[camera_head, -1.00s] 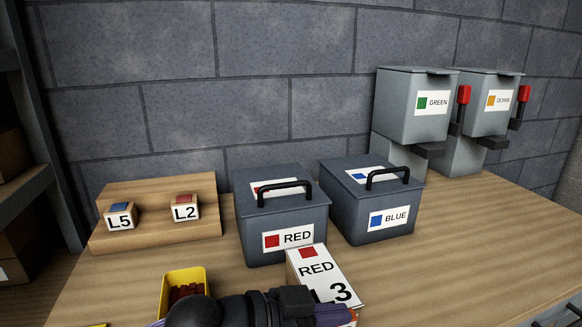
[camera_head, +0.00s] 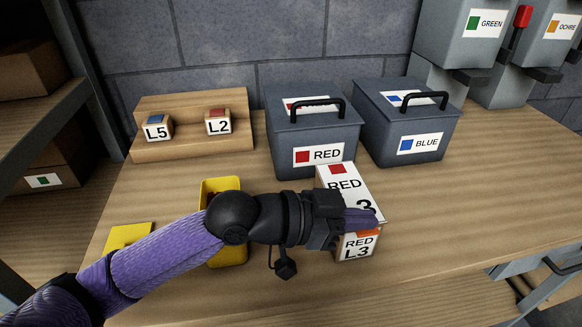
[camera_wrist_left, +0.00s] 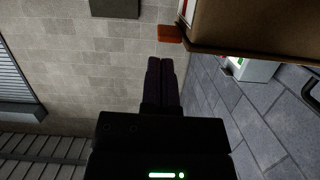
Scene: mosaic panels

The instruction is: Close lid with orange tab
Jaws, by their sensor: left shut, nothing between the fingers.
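A white-labelled box (camera_head: 356,252) marked RED L3 stands on the bench in front of the RED bin. Its lid (camera_head: 341,178) carries a large RED label, and the arm hides part of it. The orange tab (camera_head: 370,233) shows at the front edge, just below my fingers. I cannot tell whether the lid is fully down. My left gripper (camera_head: 365,217) is shut and empty, lying across the box's front. In the left wrist view its fingers (camera_wrist_left: 160,82) are together, just below the orange tab (camera_wrist_left: 170,33) and beside the box (camera_wrist_left: 250,28). My right gripper is not in view.
Grey lidded bins RED (camera_head: 312,135) and BLUE (camera_head: 408,125) stand behind the box. A yellow bin (camera_head: 222,184) lies partly behind my arm. A wooden step (camera_head: 190,105) holds blocks L5 and L2. The bench to the right is clear.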

